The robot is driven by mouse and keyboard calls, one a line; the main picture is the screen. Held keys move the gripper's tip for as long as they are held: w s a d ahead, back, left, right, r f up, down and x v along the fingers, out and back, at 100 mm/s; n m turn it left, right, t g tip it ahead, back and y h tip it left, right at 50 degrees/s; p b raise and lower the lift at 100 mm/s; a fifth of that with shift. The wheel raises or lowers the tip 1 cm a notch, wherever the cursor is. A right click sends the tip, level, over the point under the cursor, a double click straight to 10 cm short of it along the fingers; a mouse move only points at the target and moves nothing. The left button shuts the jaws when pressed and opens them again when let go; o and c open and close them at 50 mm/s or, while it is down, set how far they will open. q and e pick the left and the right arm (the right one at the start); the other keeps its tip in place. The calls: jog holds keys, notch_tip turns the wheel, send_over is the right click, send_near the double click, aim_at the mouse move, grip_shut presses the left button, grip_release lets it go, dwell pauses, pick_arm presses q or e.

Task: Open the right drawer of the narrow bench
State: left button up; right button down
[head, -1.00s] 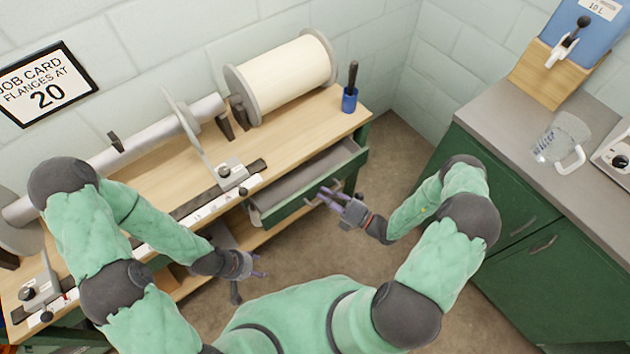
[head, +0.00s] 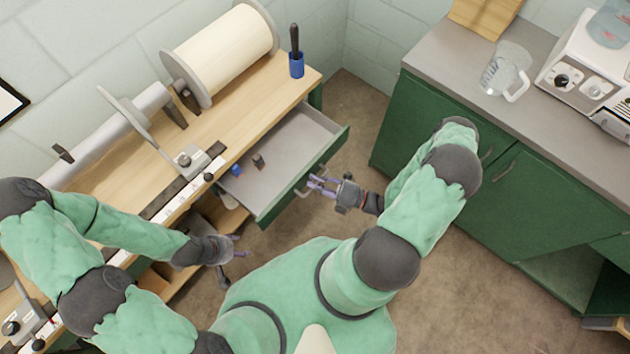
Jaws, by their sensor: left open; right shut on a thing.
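The narrow wooden bench (head: 135,168) runs along the wall at the left. Its right drawer (head: 290,140) is pulled well out, with a green front and a grey inside. A small blue item (head: 236,170) and a small dark item (head: 258,160) lie in it. My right gripper (head: 316,186) is at the drawer front, shut on the drawer handle (head: 303,192); the fingers partly cover the handle. My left gripper (head: 240,248) is open and empty, in front of the bench, below and left of the drawer.
A roll of cream material (head: 220,52) and a blue cup with a dark-handled tool (head: 296,64) are on the bench. A green cabinet (head: 440,130) with a grey top stands at the right, bearing a clear jug (head: 505,72). Open floor lies between.

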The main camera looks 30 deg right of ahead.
jog(key=c, duration=1.4)
grip_release()
jog(key=v, duration=1.2)
